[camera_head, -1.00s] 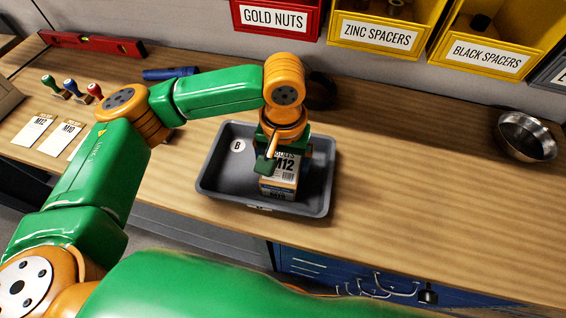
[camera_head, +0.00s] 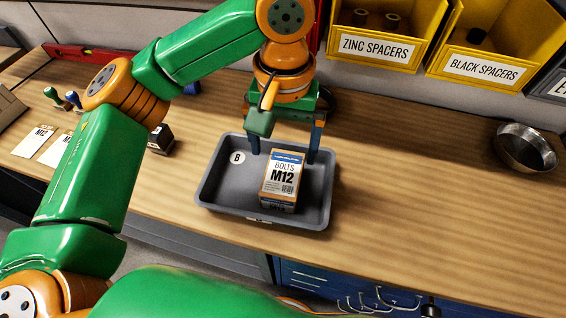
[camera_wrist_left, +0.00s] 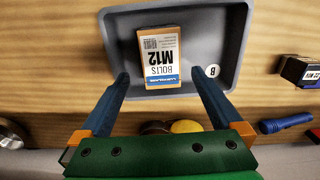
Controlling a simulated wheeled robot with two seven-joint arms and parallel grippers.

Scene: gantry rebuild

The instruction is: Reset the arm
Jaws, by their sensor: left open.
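The M12 bolts box (camera_head: 284,180) stands in the grey tray (camera_head: 213,190) marked B, right of the tray's middle. My left gripper (camera_head: 285,153) is open above the back part of the tray, its blue fingers spread and apart from the box. In the left wrist view, the box (camera_wrist_left: 160,58) lies ahead of the open left gripper (camera_wrist_left: 165,80), with nothing between the fingers. The tray (camera_wrist_left: 118,35) shows there too. My right gripper is not in view.
A small dark box (camera_head: 160,139) stands left of the tray. A metal bowl (camera_head: 526,147) stands at the right. Yellow bins (camera_head: 380,45) line the back. Label cards (camera_head: 55,150) and stamps lie at the left.

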